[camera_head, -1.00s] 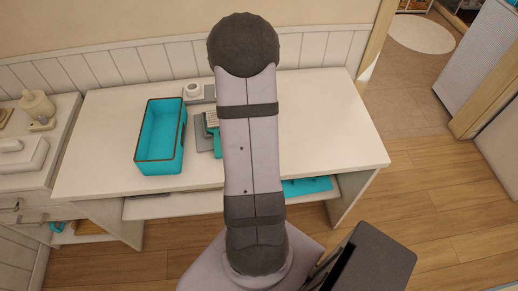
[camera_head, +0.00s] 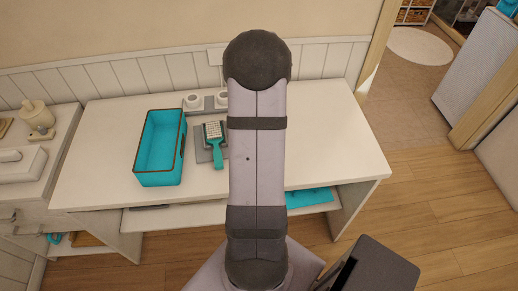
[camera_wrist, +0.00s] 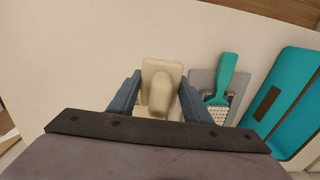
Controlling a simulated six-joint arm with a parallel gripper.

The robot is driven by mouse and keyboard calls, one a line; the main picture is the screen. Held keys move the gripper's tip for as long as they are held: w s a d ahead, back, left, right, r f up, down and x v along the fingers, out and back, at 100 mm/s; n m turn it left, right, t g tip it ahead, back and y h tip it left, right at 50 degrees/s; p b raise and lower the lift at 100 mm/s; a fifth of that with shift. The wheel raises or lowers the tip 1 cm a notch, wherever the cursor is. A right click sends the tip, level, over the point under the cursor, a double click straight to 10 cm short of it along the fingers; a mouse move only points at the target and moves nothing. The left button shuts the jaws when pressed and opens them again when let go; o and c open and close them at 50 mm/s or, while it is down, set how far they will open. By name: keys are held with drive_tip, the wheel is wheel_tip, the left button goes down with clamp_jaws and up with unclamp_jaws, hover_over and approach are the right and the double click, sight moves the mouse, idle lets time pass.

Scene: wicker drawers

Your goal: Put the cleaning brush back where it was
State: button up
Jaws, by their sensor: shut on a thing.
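A turquoise-handled brush (camera_head: 213,135) with a pale gridded head lies on a grey pad (camera_head: 203,156) on the white desk. In the wrist view the brush (camera_wrist: 224,75) is right of my gripper (camera_wrist: 159,98), apart from it. My gripper's blue fingers are shut on a beige thing (camera_wrist: 162,70) with a rectangular base and a rounded knob-like handle. I cannot tell whether its base touches the desk. In the head view my arm hides the gripper and the beige thing.
A turquoise open box (camera_head: 160,178) stands on the desk (camera_head: 105,145), left of the brush. Two white round items (camera_head: 193,101) sit behind the brush on a grey base. A side cabinet at left holds a beige pot-like item (camera_head: 37,116). The desk's left part is clear.

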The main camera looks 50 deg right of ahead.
drive_tip(key=shift+f+p, duration=0.45)
drive_tip(key=shift+f, duration=3.15)
drive_tip(key=shift+f, duration=0.2)
drive_tip(key=o, duration=1.1)
drive_tip(key=shift+r, duration=0.1)
wheel_tip(320, 180, up, 12)
drive_tip(key=shift+r+b, duration=0.15)
drive_tip(key=shift+b, duration=0.8)
